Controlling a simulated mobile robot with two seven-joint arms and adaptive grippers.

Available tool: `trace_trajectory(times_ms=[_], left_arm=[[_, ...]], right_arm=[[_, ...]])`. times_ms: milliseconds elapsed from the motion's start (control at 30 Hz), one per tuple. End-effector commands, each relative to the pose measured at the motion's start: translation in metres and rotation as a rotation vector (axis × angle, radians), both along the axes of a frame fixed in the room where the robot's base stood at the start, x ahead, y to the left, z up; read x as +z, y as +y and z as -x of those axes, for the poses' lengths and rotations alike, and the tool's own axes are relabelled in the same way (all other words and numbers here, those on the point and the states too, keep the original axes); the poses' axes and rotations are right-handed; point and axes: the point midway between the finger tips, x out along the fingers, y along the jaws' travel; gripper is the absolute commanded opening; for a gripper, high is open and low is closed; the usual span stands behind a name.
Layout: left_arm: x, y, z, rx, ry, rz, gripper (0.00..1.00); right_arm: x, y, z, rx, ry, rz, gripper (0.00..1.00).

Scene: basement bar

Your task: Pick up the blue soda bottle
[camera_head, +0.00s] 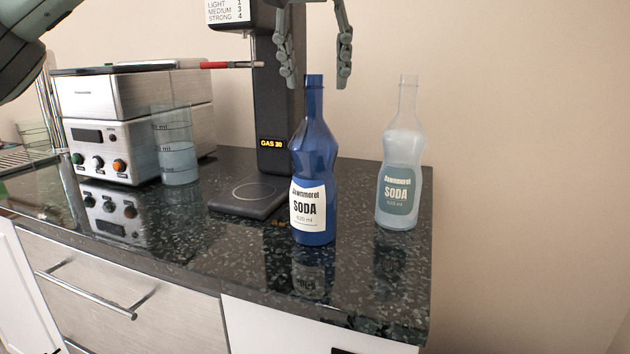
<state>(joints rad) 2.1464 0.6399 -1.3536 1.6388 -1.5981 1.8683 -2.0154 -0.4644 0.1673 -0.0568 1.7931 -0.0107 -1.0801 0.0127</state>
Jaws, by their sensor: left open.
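The blue soda bottle (314,160) stands upright near the front of the dark speckled counter (190,225), with a white SODA label facing me. My left gripper (317,84) comes down from the top of the view with its two fingers apart and pointing down. In the picture its fingertips lie on either side of the top of the blue bottle's neck, with gaps between. I cannot tell whether the gripper is directly above the bottle or behind it in depth. My right gripper does not show.
A clear soda bottle (401,165) with a green label stands to the right, near the counter's right edge. A dark drink machine (274,120) is just behind the blue bottle. A measuring beaker (175,150) and a silver appliance (105,150) stand at left.

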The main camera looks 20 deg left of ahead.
Motion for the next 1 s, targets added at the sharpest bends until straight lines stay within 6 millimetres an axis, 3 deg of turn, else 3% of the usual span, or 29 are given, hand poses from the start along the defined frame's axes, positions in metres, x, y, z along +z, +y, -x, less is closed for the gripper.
trace_trajectory(times_ms=[400,700,1000], left_arm=[[-0.047,0.01,-0.028,-0.001,0.003,0.002,0.48],[-0.053,0.01,-0.031,-0.001,0.0,0.003,0.48],[-0.052,0.01,-0.031,-0.001,0.0,0.003,0.13]], right_arm=[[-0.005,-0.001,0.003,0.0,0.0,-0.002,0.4],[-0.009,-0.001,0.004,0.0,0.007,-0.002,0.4],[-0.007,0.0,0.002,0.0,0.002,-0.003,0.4]])
